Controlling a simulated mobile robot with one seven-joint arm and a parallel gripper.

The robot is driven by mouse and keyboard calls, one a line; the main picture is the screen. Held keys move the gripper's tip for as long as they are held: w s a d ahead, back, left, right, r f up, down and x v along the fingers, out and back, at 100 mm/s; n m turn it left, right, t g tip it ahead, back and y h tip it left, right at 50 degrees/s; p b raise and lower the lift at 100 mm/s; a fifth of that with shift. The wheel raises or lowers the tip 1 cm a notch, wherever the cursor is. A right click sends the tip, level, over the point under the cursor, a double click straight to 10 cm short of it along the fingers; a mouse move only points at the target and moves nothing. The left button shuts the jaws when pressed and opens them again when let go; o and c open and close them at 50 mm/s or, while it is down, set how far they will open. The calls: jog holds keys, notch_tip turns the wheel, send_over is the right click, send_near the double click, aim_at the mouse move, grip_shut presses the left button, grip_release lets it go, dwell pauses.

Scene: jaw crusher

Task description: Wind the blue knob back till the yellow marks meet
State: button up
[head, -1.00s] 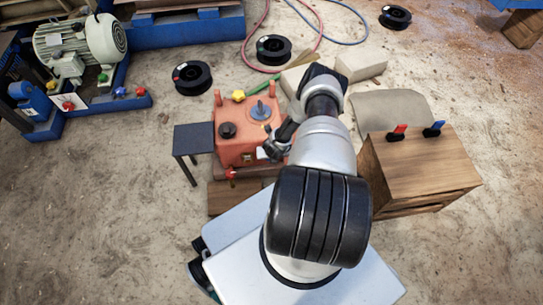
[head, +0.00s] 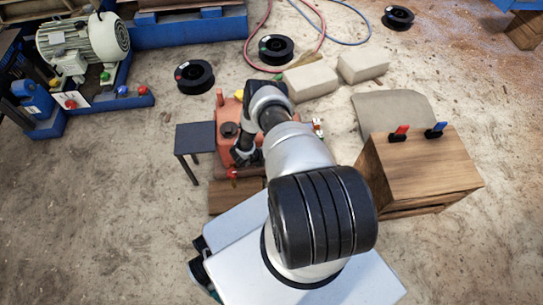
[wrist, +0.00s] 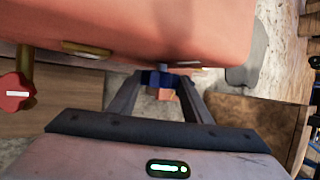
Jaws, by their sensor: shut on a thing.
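The orange crusher housing (head: 222,151) stands in the middle of the head view, largely covered by my arm. In the wrist view its orange wall (wrist: 130,22) fills the top. A small blue knob (wrist: 158,78) sits under that wall, between my fingertips. My gripper (wrist: 160,84) is shut on it. In the head view my gripper (head: 243,157) is at the housing's front, and the knob is hidden there. I cannot make out the yellow marks in either current view.
A red knob (wrist: 16,92) on a brass stem is at the wrist view's left. A small dark table (head: 195,138) stands left of the housing, and a wooden cabinet (head: 418,172) with red and blue clamps to the right. Pale blocks (head: 311,80) lie behind.

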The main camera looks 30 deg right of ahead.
jog(key=shift+w+a+f+g+h, duration=0.1)
jog(key=shift+g+h, duration=0.05)
jog(key=shift+h, duration=0.3)
jog(key=shift+a+f+g+h, duration=0.1)
jog(key=shift+g+h, duration=0.05)
jog(key=shift+h, duration=0.3)
jog(key=o, duration=1.1)
jog(key=shift+c, duration=0.2)
jog(key=shift+r+n, duration=0.1)
jog(key=shift+n, duration=0.2)
jog(key=p+v, duration=0.6)
jog(key=v, duration=1.1)
jog(key=shift+a, duration=0.2)
